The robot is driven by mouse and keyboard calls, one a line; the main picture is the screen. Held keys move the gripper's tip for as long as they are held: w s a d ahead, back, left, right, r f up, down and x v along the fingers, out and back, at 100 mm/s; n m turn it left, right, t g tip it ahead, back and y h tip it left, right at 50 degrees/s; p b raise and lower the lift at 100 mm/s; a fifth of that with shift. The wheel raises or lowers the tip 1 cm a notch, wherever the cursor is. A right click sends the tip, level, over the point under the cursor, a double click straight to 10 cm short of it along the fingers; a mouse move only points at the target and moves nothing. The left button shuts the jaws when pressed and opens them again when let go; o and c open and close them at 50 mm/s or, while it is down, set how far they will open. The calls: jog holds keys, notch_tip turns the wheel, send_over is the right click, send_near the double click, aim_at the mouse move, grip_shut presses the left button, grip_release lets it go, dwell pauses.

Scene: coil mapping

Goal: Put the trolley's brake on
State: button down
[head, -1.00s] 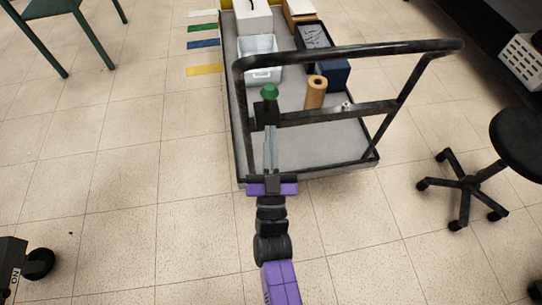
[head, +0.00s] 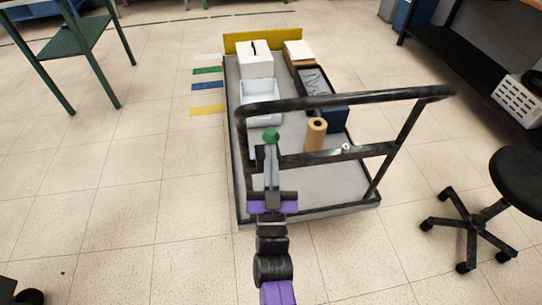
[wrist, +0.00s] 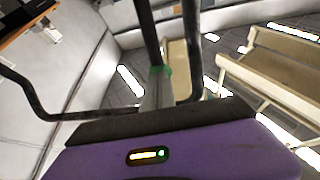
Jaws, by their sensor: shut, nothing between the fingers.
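The grey trolley (head: 330,192) stands in front of me, its black push handle (head: 345,97) on my side. A green knob (head: 270,135) shows at the left end of the handle's lower crossbar, beside a dark bracket (head: 260,154); it looks like the brake lever's end. My gripper (head: 271,150) is shut and empty, its fingers pointing at the knob from just below it in the picture. In the wrist view green (wrist: 158,71) shows right at the fingertips; I cannot tell whether they touch it. The lever below the knob is mostly hidden.
The trolley carries a white box (head: 255,60), a clear bin (head: 260,92), a cardboard roll (head: 316,133) and a blue box (head: 334,118). A black swivel chair (head: 475,222) stands right, a green table (head: 82,35) far left.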

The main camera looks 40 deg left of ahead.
aim_at(267, 135)
jog(key=shift+w+a+r+g+h+p, duration=0.25)
jog(key=shift+r+p, duration=0.2)
jog(key=shift+p, duration=0.65)
jog(key=shift+w+a+r+g+h+p, duration=0.15)
jog(key=shift+r+p, duration=0.35)
jog(key=shift+p, duration=0.55)
jog(key=shift+w+a+r+g+h+p, duration=0.25)
jog(key=shift+r+p, duration=0.2)
jog(key=shift+p, duration=0.65)
jog(key=p, duration=0.2)
jog(key=w+a+r+g+h+p, duration=0.1)
jog(key=p, duration=0.2)
jog(key=shift+a+r+n+g, duration=0.1)
jog(key=shift+a+n+g, duration=0.1)
jog(key=shift+n+g, duration=0.1)
jog(key=shift+w+a+h+p, duration=0.1)
jog(key=shift+a+h+p, duration=0.15)
jog(key=shift+p, duration=0.65)
jog(key=w+a+g+h+p, duration=0.1)
jog(key=p, duration=0.2)
jog(key=shift+w+a+g, duration=0.25)
jog(key=shift+g, duration=0.1)
jog(key=shift+w+a+r+p, duration=0.15)
jog(key=shift+w+a+p, duration=0.35)
jog(key=shift+a+p, duration=0.1)
jog(key=b+x, duration=0.1)
jog(key=x, duration=0.2)
jog(key=shift+a+r, duration=0.2)
jog(key=shift+a, duration=0.1)
jog(key=shift+a+r, duration=0.1)
